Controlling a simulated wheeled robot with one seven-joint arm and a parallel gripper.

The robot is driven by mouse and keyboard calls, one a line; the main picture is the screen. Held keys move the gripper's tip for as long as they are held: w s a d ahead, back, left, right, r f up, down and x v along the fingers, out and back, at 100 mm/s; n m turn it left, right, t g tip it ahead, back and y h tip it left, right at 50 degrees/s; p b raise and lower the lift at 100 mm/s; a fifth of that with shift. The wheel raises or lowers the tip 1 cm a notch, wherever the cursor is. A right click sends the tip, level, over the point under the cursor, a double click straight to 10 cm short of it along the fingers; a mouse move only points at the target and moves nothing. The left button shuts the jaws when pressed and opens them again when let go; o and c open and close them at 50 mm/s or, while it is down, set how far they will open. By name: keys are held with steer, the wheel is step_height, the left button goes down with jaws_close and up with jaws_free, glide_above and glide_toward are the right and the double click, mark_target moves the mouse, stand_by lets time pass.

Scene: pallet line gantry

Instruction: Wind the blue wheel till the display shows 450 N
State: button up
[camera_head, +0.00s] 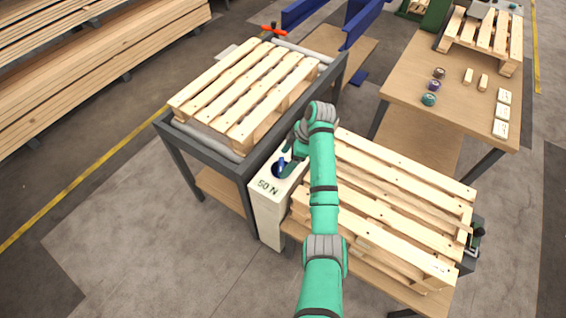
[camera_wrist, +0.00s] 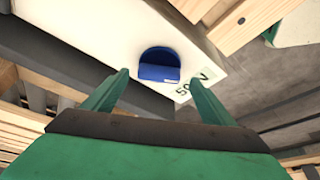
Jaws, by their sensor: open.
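In the head view the wheel (camera_head: 281,165) shows as a small blue patch beside my gripper (camera_head: 287,160). The display (camera_head: 268,188) on the box reads "50 N" in the head view. In the wrist view the display (camera_wrist: 192,85) shows only partly, behind a finger. My gripper (camera_wrist: 158,88) is open, with its two green fingers on either side of the wheel in the picture. I cannot tell whether either finger touches it.
The cream box (camera_head: 266,217) stands between a roller table (camera_head: 245,170) with a wooden pallet (camera_head: 247,85) and stacked pallets (camera_head: 400,205) on the right. A workbench (camera_head: 410,85) at upper right holds spools, small blocks and labels. Grey floor is free at lower left.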

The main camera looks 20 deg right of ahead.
mark_target(281, 167)
steer(key=shift+x, duration=1.3)
steer(key=shift+c, duration=0.7)
steer(key=c, duration=0.9)
